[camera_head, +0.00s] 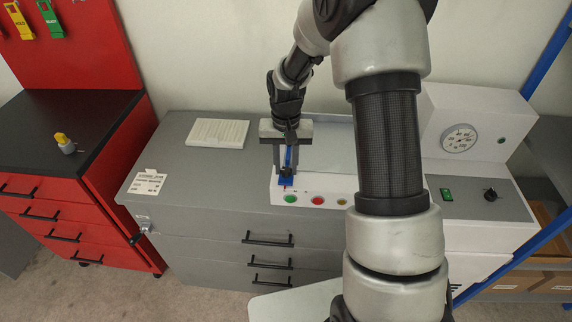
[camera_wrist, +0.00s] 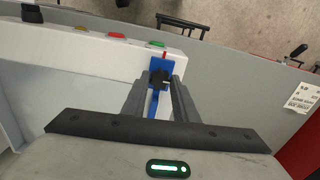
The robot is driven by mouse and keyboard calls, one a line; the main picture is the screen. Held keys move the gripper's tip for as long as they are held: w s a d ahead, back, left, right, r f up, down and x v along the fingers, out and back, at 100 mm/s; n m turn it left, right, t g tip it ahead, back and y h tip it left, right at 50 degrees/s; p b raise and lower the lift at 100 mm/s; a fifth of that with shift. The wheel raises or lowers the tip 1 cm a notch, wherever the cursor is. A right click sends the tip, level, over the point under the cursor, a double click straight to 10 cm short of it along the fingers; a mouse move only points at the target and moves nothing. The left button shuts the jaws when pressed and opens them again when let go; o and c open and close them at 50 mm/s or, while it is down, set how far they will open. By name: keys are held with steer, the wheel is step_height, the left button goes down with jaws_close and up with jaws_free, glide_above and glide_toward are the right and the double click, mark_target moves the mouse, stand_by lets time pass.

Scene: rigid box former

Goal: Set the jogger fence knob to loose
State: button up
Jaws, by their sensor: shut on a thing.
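The jogger fence (camera_head: 286,183) is a blue bracket at the front left of the white machine bed, left of my forearm. It also shows in the wrist view (camera_wrist: 154,65). Its black knob (camera_wrist: 159,78) sits between my fingertips; a small red mark stands just beyond it. My gripper (camera_head: 286,172) points down at the fence, and in the wrist view my gripper (camera_wrist: 160,82) is shut on the knob. The fingers hide the knob's sides, and I cannot read its setting.
Green (camera_head: 290,199), red (camera_head: 317,201) and yellow (camera_head: 342,202) buttons line the front panel close to the fence. A white keyboard-like block (camera_head: 217,133) and a printed card (camera_head: 148,182) lie on the grey top. A dial gauge (camera_head: 459,138) is at right; a red cabinet (camera_head: 120,190) stands left.

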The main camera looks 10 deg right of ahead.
mark_target(286, 170)
steer(key=o, duration=0.8)
step_height(286, 170, up, 18)
steer(key=shift+f+p, duration=0.25)
steer(key=shift+p, duration=0.15)
